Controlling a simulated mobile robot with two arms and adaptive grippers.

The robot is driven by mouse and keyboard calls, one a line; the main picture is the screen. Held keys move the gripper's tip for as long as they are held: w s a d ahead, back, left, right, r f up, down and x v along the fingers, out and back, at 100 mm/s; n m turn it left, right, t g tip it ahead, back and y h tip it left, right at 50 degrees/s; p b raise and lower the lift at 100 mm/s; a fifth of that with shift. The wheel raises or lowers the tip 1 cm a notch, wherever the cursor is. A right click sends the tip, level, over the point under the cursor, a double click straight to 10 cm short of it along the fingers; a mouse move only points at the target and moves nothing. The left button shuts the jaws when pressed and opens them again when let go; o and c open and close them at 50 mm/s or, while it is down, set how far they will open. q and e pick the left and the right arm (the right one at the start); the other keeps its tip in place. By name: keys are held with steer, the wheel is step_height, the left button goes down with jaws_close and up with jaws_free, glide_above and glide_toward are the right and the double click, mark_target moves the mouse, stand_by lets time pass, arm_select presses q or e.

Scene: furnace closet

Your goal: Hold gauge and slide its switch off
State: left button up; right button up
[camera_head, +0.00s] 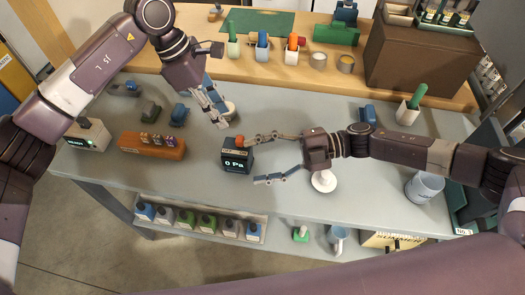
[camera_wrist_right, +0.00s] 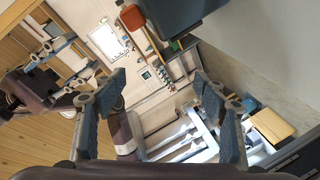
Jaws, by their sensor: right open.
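The gauge (camera_head: 237,161) is a small dark box on the grey table, its display reading 0 Pa. An orange switch (camera_head: 240,141) sits on its top. In the right wrist view the gauge (camera_wrist_right: 186,14) is cut off by the top edge, with the orange part (camera_wrist_right: 132,18) beside it. My right gripper (camera_head: 251,161) is open at the gauge's right side, one finger close to the orange switch, the other nearer the front. Contact cannot be told. My left gripper (camera_head: 219,122) is above the table behind the gauge; its fingers look apart in the right wrist view (camera_wrist_right: 75,65).
An orange block (camera_head: 150,147) with small parts and a READY box (camera_head: 88,137) stand left of the gauge. A white round base (camera_head: 323,181) lies under my right wrist. A blue mug (camera_head: 424,187) stands far right. The table front before the gauge is clear.

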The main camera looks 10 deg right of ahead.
steer(key=w+d+r+n+t, duration=0.1)
steer(key=w+d, duration=0.2)
steer(key=d, duration=0.2)
steer(key=w+d+r+t, duration=0.2)
steer(key=w+d, duration=0.1)
steer(key=d, duration=0.3)
steer(key=m+h, duration=0.3)
steer(key=m, duration=0.9)
glide_toward(251, 154)
steer(key=shift+t, duration=0.3)
steer(key=x, duration=0.4)
steer(key=shift+a, duration=0.35)
steer(key=m, duration=0.1)
steer(key=a+m, duration=0.1)
steer(key=m, duration=0.1)
steer(key=shift+a+f, duration=0.3)
steer(key=shift+a, duration=0.05)
steer(key=shift+m, duration=0.3)
steer(key=x, duration=0.7)
steer(key=shift+w+a+f, duration=0.15)
steer(key=shift+a, duration=0.15)
steer(key=shift+c, duration=0.4)
steer(key=c, duration=1.3)
